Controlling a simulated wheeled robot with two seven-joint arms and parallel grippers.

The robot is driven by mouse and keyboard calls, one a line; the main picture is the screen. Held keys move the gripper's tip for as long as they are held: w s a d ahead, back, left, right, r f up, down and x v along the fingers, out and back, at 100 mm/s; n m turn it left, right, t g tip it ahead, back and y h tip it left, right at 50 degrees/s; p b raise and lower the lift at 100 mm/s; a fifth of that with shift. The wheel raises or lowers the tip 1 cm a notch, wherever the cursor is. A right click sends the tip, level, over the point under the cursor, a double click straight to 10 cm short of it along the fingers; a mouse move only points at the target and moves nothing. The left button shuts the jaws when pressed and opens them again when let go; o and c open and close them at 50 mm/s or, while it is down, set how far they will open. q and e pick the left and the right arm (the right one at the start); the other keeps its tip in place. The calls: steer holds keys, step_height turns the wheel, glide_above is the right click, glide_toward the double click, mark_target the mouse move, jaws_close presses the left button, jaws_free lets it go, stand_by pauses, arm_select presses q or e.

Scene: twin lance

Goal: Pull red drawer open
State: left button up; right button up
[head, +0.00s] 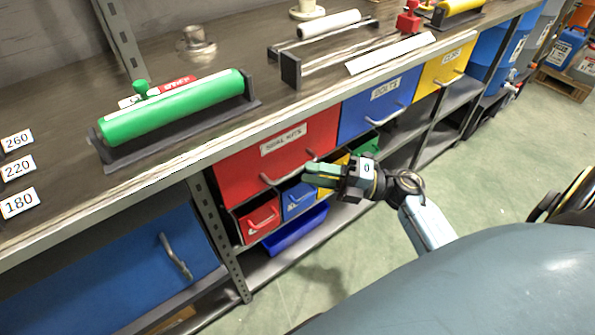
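The red drawer (240,165) has a white label reading SEAL KITS and sits under the workbench top. Its front looks about level with the blue drawer beside it. A metal bar handle (278,178) runs across its lower part. My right gripper (309,172) is in front of the drawer's lower right, with its fingers pointing left near the right end of the handle. I cannot tell whether the fingers touch the handle or how far apart they are. My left gripper is not in view.
Blue (375,107) and yellow (443,70) drawers continue to the right. Small red (260,221) and blue (297,200) bins sit below the red drawer. A green roller (170,107) lies on the workbench (60,110). The green floor in front is mostly clear.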

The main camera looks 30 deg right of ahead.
mark_target(298, 169)
steer(key=shift+x, duration=2.05)
steer(key=shift+c, duration=0.3)
jaws_close()
